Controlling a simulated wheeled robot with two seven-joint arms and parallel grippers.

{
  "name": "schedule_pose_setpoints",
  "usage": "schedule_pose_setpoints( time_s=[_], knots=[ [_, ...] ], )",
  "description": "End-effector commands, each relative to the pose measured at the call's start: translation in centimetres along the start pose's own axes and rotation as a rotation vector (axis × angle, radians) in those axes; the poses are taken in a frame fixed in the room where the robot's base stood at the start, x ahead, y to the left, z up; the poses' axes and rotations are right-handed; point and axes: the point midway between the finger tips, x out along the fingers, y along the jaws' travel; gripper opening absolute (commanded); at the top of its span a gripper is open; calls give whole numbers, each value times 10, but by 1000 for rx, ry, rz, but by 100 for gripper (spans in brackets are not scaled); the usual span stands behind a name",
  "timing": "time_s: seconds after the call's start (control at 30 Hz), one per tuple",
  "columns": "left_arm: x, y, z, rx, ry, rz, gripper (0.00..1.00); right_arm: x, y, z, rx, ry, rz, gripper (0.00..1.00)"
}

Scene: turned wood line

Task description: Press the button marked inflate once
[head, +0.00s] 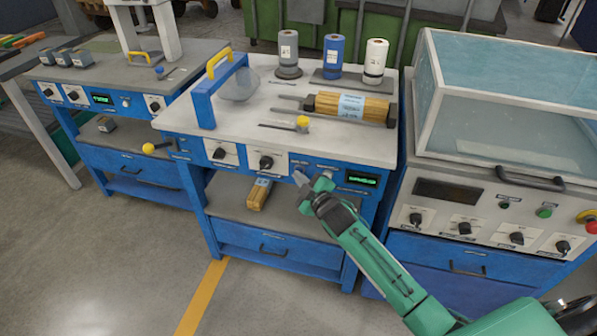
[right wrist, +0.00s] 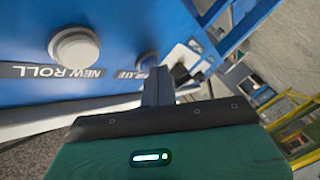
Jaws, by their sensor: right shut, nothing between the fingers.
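The blue front panel of the middle table carries two round buttons on its right part. In the right wrist view, a pale round button (right wrist: 75,47) sits by an upside-down label reading "NEW ROLL". Beside it, a second label (right wrist: 128,73) ends in what looks like "ATE"; the rest is hidden by my fingers. A bit of a round button (right wrist: 148,60) shows behind them. My right gripper (right wrist: 157,82) is shut and empty, its tips in front of that second button; contact cannot be told. In the head view, my right gripper (head: 302,179) is at the panel. My left gripper is out of view.
Dark knobs (head: 266,162) sit left of the buttons and a green display (head: 361,179) right of them. A yellow-topped lever (head: 302,122) and a wooden bundle (head: 350,106) are on the table above. A sealed-lid machine (head: 500,176) stands close on the right.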

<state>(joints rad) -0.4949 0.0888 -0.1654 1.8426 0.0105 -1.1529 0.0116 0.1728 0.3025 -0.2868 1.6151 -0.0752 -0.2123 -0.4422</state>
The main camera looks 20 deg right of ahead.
Motion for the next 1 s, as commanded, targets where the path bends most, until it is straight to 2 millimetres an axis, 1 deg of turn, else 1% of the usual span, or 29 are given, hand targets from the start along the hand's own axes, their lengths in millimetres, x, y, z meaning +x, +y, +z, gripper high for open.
schedule_pose_setpoints(
  time_s=[0.27,0.6,1.0],
  knots=[
    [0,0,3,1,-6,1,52,0,0,0,0,-1,0,0],
    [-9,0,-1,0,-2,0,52,-10,-7,-8,0,-1,-1,0],
    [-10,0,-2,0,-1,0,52,-13,-9,-10,1,0,-1,0]
  ],
)
